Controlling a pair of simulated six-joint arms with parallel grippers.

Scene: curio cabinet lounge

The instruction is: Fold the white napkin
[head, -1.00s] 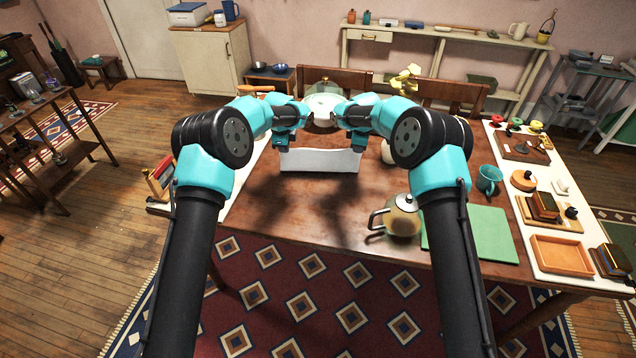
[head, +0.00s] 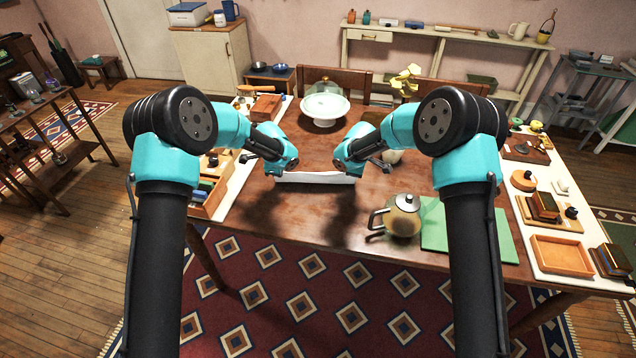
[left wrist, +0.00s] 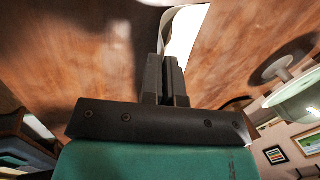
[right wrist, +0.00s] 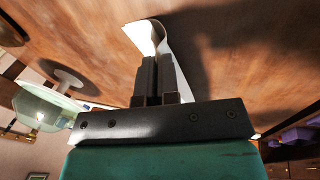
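The white napkin (head: 315,177) shows in the head view as a narrow pale strip between my two grippers, over the near middle of the wooden table. In the left wrist view my left gripper (left wrist: 164,66) has its fingers together at one end of the napkin (left wrist: 184,38). In the right wrist view my right gripper (right wrist: 154,68) is shut on the other end, where the napkin (right wrist: 142,38) curls over in a loop. The fingertips are mostly hidden in the head view. I cannot tell how much of the napkin touches the table.
A teapot (head: 402,216) and a green mat (head: 470,230) are at the right front. A white cake stand (head: 324,105) is behind the napkin, and a vase with yellow flowers (head: 406,80) stands right of it. The table front left of the teapot is clear.

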